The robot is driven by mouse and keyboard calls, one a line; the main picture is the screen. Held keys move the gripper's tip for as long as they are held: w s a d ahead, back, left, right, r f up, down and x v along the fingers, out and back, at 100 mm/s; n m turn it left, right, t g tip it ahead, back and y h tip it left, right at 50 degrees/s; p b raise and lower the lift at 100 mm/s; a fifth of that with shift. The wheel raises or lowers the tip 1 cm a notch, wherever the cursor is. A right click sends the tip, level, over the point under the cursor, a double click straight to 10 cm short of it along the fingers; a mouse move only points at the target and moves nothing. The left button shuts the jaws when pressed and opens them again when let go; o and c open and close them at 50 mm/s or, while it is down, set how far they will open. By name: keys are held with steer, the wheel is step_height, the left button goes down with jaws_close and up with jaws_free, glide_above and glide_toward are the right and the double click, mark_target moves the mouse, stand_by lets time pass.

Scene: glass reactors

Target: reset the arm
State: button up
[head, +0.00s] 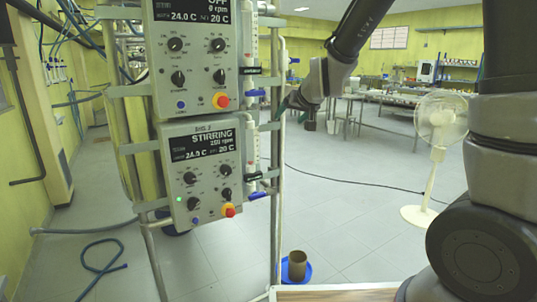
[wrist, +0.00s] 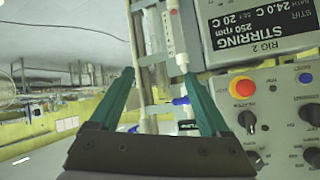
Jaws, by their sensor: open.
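My gripper (head: 292,110) is at the right side of the lower control box (head: 200,170), near its tubes and the frame. Its teal fingers spread apart in the wrist view (wrist: 160,76), with nothing held between them. The lower box reads STIRRING, 250 rpm, 24.0 C and 20 C, and a small green light is lit on it. In the wrist view this box (wrist: 255,60) appears upside down, labelled RIG 2, to the right of the fingers. My arm reaches down from the top right of the head view.
An upper control box (head: 195,55) reads OFF, 0 rpm. White tubes with blue valve handles (head: 257,195) run beside the boxes. A brown cup on a blue base (head: 297,265) stands low by the frame. A white fan (head: 437,125) stands right; open floor lies between.

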steer(key=s+d+r+m+g, duration=0.2)
steer(key=s+d+r, duration=0.6)
steer(key=s+d, duration=0.4)
steer(key=s+d+m, duration=0.1)
steer(key=s+d, duration=0.2)
steer(key=s, duration=0.4)
steer(key=s+d+r+m+g+h, duration=0.1)
steer(key=s+d, duration=0.2)
steer(key=s, duration=0.3)
steer(key=shift+s+m+g+h, duration=0.3)
steer(key=shift+s, duration=0.05)
steer(key=shift+d, duration=0.1)
